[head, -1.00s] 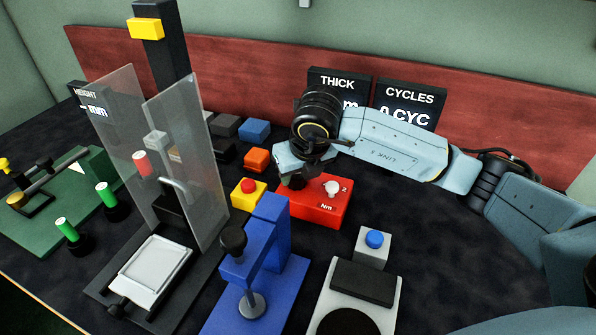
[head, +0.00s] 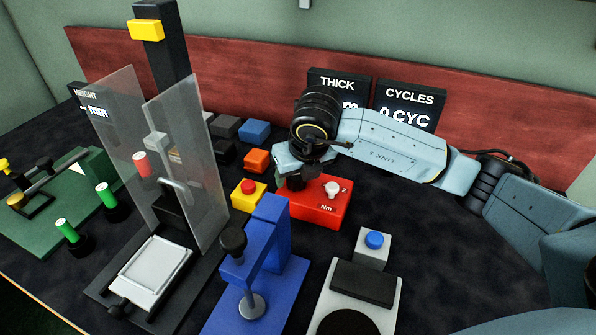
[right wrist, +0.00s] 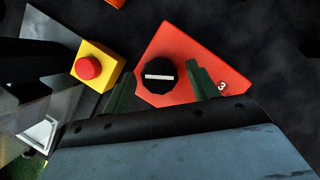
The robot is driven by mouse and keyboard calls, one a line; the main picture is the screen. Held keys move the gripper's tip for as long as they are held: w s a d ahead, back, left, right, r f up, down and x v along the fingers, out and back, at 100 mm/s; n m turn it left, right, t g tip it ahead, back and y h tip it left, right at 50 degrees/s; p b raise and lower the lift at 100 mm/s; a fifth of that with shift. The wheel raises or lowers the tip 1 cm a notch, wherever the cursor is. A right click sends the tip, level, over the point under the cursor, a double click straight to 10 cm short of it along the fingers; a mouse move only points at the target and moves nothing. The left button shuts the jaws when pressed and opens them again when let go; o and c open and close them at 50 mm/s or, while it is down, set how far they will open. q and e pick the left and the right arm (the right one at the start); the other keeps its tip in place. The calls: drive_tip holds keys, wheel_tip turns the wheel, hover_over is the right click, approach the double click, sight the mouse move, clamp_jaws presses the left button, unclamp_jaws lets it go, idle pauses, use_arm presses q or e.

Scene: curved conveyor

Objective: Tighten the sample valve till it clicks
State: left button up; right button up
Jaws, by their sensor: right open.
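The red box (head: 322,210) stands behind the blue press and carries an "Nm" label. In the right wrist view a black faceted knob (right wrist: 158,70) with a white bar, apparently the sample valve, sits on this red box (right wrist: 190,45). The bar lies nearly level in that picture. My right gripper (right wrist: 160,87) is open, with one dark green finger on each side of the knob and small gaps visible. In the head view my right gripper (head: 296,172) is over the left part of the box and mostly hides the knob. My left gripper is not in view.
A white selector (head: 332,188) is on the box's right part. A yellow block with a red button (head: 248,194) stands close at left. The blue press (head: 262,265) is in front; a grey stand with a blue button (head: 375,240) is front right. Display panels stand behind.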

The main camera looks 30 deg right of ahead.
drive_tip(key=shift+s+r, duration=0.1)
drive_tip(key=shift+r, duration=0.1)
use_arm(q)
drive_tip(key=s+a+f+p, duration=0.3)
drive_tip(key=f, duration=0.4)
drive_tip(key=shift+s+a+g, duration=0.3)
use_arm(e)
drive_tip(key=v, duration=1.3)
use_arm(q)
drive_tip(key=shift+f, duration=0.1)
